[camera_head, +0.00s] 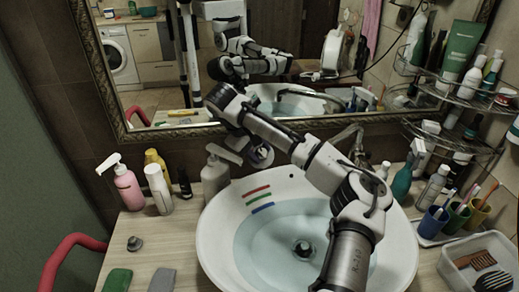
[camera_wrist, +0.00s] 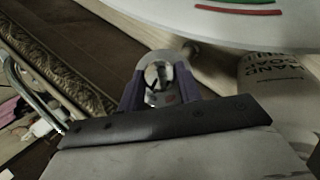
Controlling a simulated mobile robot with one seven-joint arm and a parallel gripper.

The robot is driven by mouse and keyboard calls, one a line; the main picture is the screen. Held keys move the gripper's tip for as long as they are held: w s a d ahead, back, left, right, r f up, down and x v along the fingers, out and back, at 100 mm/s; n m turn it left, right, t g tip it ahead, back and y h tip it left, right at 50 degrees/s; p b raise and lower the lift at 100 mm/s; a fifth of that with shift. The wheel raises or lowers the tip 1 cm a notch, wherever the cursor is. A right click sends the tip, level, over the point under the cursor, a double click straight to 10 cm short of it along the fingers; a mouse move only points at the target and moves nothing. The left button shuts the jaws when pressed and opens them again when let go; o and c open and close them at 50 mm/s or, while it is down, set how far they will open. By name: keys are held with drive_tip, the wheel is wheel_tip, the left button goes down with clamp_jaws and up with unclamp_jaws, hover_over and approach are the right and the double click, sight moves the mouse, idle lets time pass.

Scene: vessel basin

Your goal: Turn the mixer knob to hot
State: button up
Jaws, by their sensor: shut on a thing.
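The mixer knob (camera_wrist: 158,76) is a round, shiny metal piece between the two dark fingers of my gripper (camera_wrist: 158,88) in the wrist view. My gripper is shut on it, with a finger on either side. In the head view my gripper (camera_head: 259,154) is at the wall behind the basin, below the mirror, and it largely hides the knob. Red, green and blue stripes (camera_head: 258,198) mark the basin's left rim. The white basin (camera_head: 214,240) holds water, and the metal spout (camera_head: 350,137) stands at its back, partly behind my arm.
A white pump bottle (camera_head: 215,175) stands close to my gripper, left of the basin. A pink bottle (camera_head: 128,188) and a white can (camera_head: 158,190) stand farther left. A wire shelf (camera_head: 440,90) and cups with brushes (camera_head: 455,218) are on the right.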

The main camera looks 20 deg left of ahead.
idle(0.3)
drive_tip(key=o, duration=1)
drive_tip(key=shift+r, duration=0.1)
drive_tip(key=b+v, duration=0.2)
drive_tip(key=v, duration=1.1)
drive_tip(key=shift+s+a+r, duration=0.2)
drive_tip(key=shift+s+a, duration=0.05)
drive_tip(key=shift+a, duration=0.05)
